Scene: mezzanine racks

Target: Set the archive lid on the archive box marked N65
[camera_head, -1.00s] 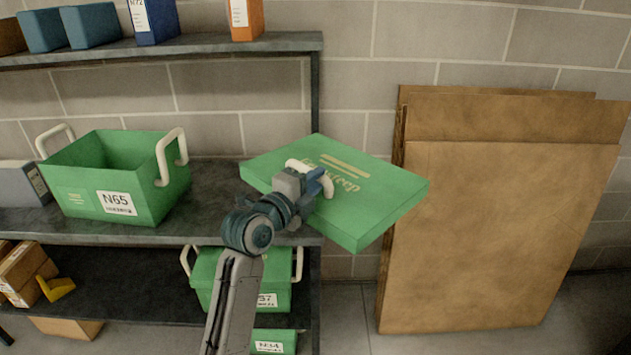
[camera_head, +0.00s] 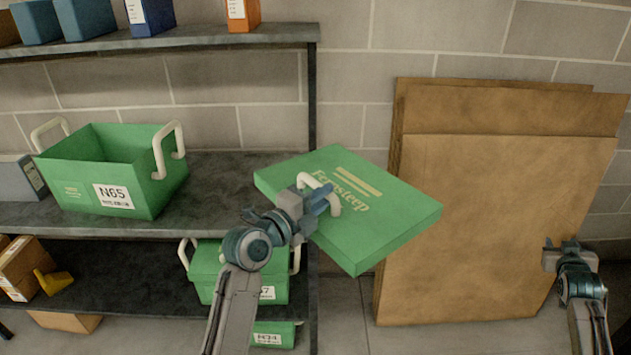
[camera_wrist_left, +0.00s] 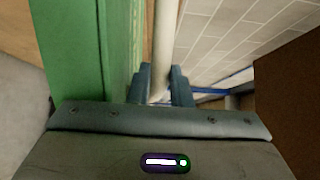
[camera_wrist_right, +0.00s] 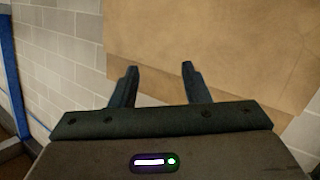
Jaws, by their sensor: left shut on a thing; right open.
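The green archive lid (camera_head: 395,225) with a cream handle (camera_head: 318,187) is held tilted in the air, right of the shelf. My left gripper (camera_head: 322,198) is shut on the handle; the left wrist view shows its fingers around the cream bar (camera_wrist_left: 165,60), beside the green lid (camera_wrist_left: 90,60). The green archive box marked N65 (camera_head: 70,180) stands open on the middle shelf at left, with a cream handle at each end. My right gripper (camera_head: 563,248) is open and empty in front of the cardboard; its spread fingers show in the right wrist view (camera_wrist_right: 158,85).
The middle shelf (camera_head: 222,185) is bare right of the N65 box. An upper shelf (camera_head: 200,40) with binders runs above it. A grey box (camera_head: 20,178) stands left. Lidded green boxes (camera_head: 208,275) are below. Large cardboard sheets (camera_head: 490,220) lean on the wall.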

